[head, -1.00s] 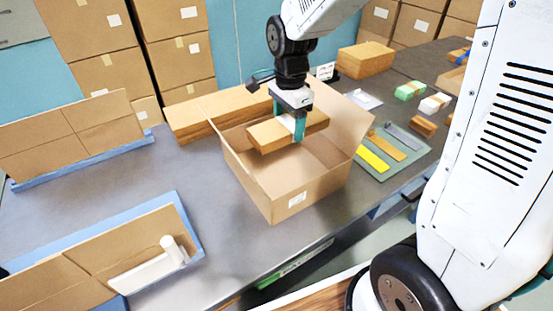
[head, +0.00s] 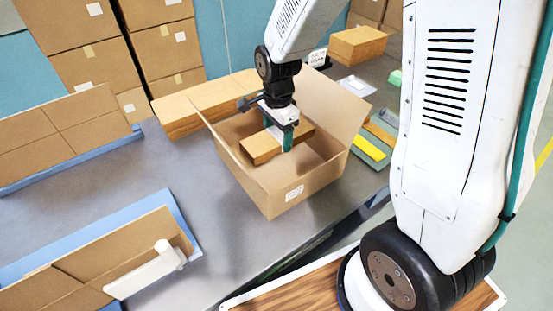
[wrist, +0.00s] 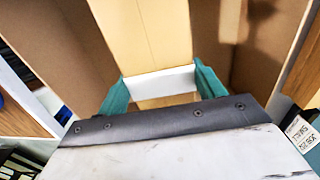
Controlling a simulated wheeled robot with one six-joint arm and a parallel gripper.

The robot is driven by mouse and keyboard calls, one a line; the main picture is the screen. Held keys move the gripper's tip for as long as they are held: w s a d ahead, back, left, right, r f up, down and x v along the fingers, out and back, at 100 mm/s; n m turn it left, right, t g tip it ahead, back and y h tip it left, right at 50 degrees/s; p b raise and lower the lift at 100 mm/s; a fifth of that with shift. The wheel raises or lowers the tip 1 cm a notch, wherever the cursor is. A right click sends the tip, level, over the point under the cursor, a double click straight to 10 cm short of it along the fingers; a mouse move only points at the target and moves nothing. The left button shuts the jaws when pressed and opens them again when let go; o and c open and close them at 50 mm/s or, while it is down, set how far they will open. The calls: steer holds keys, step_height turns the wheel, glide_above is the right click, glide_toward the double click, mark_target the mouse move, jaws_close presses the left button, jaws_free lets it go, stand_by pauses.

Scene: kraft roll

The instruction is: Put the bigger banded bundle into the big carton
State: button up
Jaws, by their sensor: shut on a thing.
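The big carton (head: 252,183) stands open on the grey table, its flaps spread. The banded bundle (head: 258,149), a long brown block, is inside the carton's opening, roughly level and partly hidden by the gripper. My gripper (head: 287,140) reaches down from above with its teal fingers shut on the bundle near its middle. In the wrist view the bundle (wrist: 150,35) runs away from the gripper (wrist: 162,84), with its white band (wrist: 160,82) between the fingers. I cannot tell whether the bundle touches the carton floor.
Long brown stacks (head: 190,107) lie behind the carton, and a brown block (head: 357,46) is at the back right. A mat with a yellow strip (head: 366,146) is right of the carton. Folded cardboard (head: 60,130) on blue sheets is at left. Table between is clear.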

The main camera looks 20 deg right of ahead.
mark_target(277, 163)
step_height(277, 163, down, 8)
steer(key=shift+f, duration=0.1)
stand_by(0.4)
steer(key=o, duration=1.1)
steer(key=shift+f, duration=0.1)
